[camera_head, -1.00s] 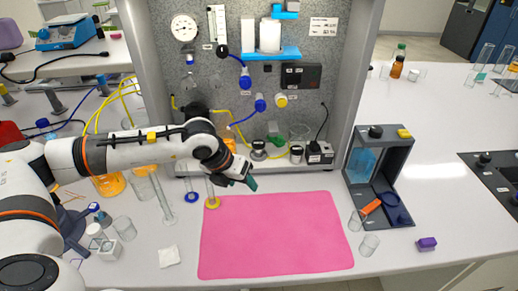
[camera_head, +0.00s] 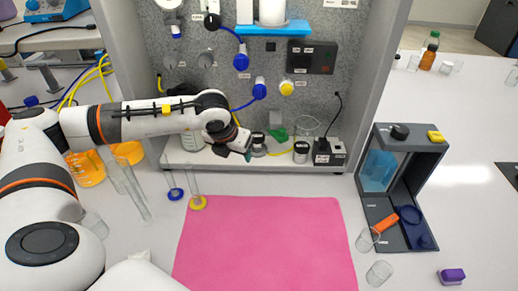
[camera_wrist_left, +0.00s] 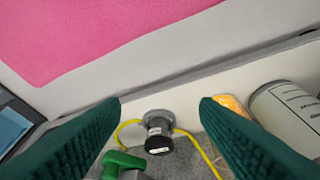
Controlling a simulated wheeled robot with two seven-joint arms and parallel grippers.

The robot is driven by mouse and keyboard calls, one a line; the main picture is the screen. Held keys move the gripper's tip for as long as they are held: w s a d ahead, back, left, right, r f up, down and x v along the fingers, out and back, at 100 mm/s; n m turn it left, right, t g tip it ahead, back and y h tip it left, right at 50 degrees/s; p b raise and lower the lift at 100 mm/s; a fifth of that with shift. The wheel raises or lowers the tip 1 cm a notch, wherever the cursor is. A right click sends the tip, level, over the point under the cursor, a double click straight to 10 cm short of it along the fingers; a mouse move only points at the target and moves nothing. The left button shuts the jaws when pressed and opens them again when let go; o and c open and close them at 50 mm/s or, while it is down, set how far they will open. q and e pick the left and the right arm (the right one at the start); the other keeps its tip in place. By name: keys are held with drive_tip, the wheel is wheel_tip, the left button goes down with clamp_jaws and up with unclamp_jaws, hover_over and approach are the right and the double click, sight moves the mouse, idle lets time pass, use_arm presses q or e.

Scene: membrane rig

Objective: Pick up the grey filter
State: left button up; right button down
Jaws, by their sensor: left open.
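The grey filter, a short grey cylinder with a black top, appears to be the one (camera_head: 259,144) on the ledge at the foot of the speckled panel. In the left wrist view the filter (camera_wrist_left: 158,132) stands between and beyond the two fingers, with a yellow tube beside it. My left gripper (camera_head: 247,154) is close to its left side in the head view. Its dark green fingers (camera_wrist_left: 161,101) are spread wide with nothing between their tips. Contact with the filter is not visible. My right gripper is not in view.
A green part (camera_wrist_left: 122,162) is close to the filter. A black-capped jar (camera_head: 301,152) and black box (camera_head: 329,153) stand farther right on the ledge. A pink mat (camera_head: 262,240) lies clear in front. A grey stand (camera_head: 365,188) is at right; glass tubes (camera_head: 130,180) are at left.

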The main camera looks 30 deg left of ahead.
sight(257, 136)
use_arm(q)
drive_tip(key=w+f, duration=0.1)
drive_tip(key=w, duration=0.2)
drive_tip(key=w+a+p, duration=0.1)
drive_tip(key=w, duration=0.3)
drive_tip(key=w+f+p, duration=0.1)
drive_tip(key=w, duration=0.3)
drive_tip(key=shift+a+f, duration=0.3)
drive_tip(key=shift+w+a+f, duration=0.1)
drive_tip(key=shift+w, duration=0.55)
drive_tip(key=shift+p+x, duration=0.95)
drive_tip(key=shift+x, duration=1.65)
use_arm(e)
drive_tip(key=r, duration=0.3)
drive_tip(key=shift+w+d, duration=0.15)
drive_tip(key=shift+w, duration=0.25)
use_arm(q)
drive_tip(key=shift+c, duration=0.4)
drive_tip(key=c, duration=0.7)
